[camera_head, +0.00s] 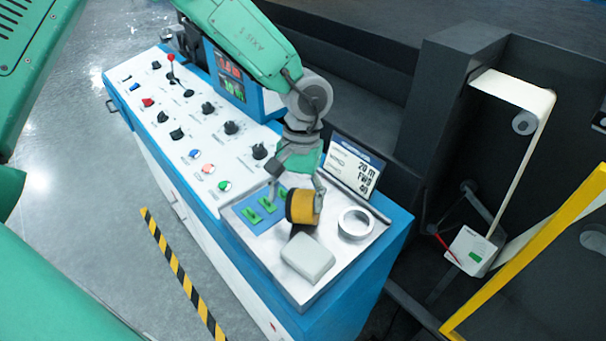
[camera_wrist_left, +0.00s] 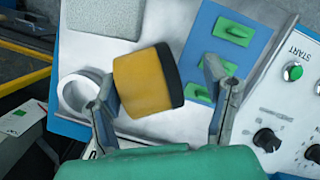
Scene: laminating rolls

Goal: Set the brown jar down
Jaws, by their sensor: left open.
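The brown jar (camera_head: 302,207), orange-yellow with a dark end, is at the console's metal tray (camera_head: 371,230) in the head view. I cannot tell whether the jar touches the tray. My right gripper is not in view.
A white ring (camera_head: 355,223) and a pale block (camera_head: 307,259) lie close to the jar. A blue pad (camera_head: 248,219) with green pieces is at its left. A small display (camera_head: 351,167) stands behind. Knobs and buttons cover the console further left.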

